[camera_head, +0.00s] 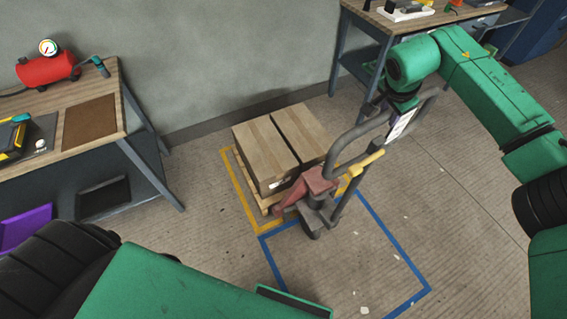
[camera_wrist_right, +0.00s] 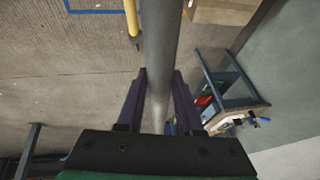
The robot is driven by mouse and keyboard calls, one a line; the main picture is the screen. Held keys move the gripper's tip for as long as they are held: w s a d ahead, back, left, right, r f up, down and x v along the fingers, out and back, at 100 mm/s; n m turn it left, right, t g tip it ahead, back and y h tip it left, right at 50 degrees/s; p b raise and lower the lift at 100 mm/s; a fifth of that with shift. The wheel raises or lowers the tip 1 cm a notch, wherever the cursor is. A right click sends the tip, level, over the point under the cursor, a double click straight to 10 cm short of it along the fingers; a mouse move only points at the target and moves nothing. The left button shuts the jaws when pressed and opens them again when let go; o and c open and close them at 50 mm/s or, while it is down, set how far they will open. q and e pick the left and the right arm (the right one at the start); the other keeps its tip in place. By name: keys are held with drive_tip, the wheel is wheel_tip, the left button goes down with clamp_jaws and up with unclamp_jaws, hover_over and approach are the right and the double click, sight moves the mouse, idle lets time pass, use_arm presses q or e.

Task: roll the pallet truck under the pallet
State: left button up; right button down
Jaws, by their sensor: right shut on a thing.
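The pallet truck (camera_head: 314,190), with a red body and a looped grey handle, stands close against the near right side of the pallet. Its forks are hidden, so I cannot tell how far under they reach. The wooden pallet (camera_head: 263,203) carries cardboard boxes (camera_head: 262,153). My right gripper (camera_head: 402,108) is shut on the truck's handle (camera_head: 349,136). In the right wrist view the fingers (camera_wrist_right: 159,78) lie on both sides of the grey handle bar (camera_wrist_right: 160,45). My left arm crosses the bottom left; its gripper jaws are not visible.
Yellow floor tape (camera_head: 235,186) borders the pallet, and a blue tape outline (camera_head: 397,248) encloses bare floor in front. A workbench (camera_head: 95,120) stands at left, another (camera_head: 385,20) at back right. The wall is behind the pallet.

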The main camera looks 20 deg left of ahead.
drive_tip(key=shift+w+d+r, duration=0.1)
drive_tip(key=shift+w+d, duration=0.05)
drive_tip(key=shift+w, duration=0.1)
drive_tip(key=c, duration=0.7)
unclamp_jaws()
drive_tip(key=shift+o, duration=1.1)
drive_tip(key=shift+d, duration=0.15)
drive_tip(key=shift+f, duration=0.25)
